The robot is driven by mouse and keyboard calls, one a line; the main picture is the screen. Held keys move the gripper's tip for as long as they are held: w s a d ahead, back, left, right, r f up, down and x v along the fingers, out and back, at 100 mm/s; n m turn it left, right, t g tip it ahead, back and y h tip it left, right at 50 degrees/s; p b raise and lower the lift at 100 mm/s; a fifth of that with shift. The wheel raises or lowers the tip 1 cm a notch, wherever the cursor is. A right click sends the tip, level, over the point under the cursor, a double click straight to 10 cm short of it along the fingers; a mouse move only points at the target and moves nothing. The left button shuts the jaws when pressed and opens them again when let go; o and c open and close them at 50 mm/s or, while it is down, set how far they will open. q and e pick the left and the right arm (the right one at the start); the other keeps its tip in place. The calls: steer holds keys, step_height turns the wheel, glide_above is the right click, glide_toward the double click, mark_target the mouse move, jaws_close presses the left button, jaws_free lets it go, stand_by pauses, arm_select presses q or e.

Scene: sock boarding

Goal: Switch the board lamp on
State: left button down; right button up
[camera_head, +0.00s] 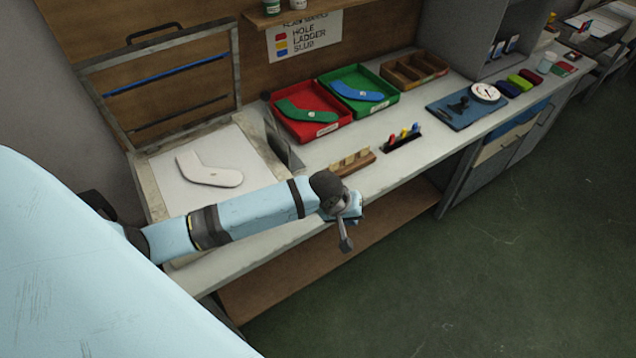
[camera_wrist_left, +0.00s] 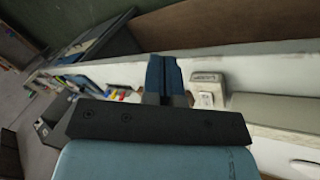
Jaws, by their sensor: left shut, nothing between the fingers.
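The lamp switch looks to be a small pale box with a label (camera_wrist_left: 207,88) on the bench's front edge in the left wrist view. I cannot make out its label or its setting. In the head view it is not visible. My left gripper (camera_wrist_left: 163,78) is shut and empty, just left of the box in the wrist view, with a small gap seeming to lie between them. It also shows at the bench's front edge in the head view (camera_head: 350,216). The board (camera_head: 162,163) has a pale panel with a white sock shape (camera_head: 210,172) on it. My right gripper is out of view.
A raised framed lid (camera_head: 236,65) stands behind the board. A red tray (camera_head: 322,129) with a green sock and a green tray (camera_head: 384,104) with a blue sock are further right. A wooden block rack (camera_head: 353,163) stands near the gripper. The floor in front is clear.

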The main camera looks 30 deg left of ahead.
arm_select(q)
steer(key=w+a+r+n+g+y+b, duration=0.1)
steer(key=w+a+r+n+g+y, duration=0.1)
steer(key=a, duration=0.4)
steer(key=w+a+r+n+g+y+b, duration=0.1)
steer(key=w+a+r+n+y+b, duration=0.1)
steer(key=w+a+r+n, duration=0.3)
steer(key=shift+a+r+n+g, duration=0.4)
steer(key=shift+a+r, duration=0.2)
steer(key=shift+a, duration=0.55)
steer(key=f, duration=0.4)
steer(key=a+f, duration=0.1)
steer(key=f, duration=0.9)
steer(key=shift+w+a+p, duration=0.35)
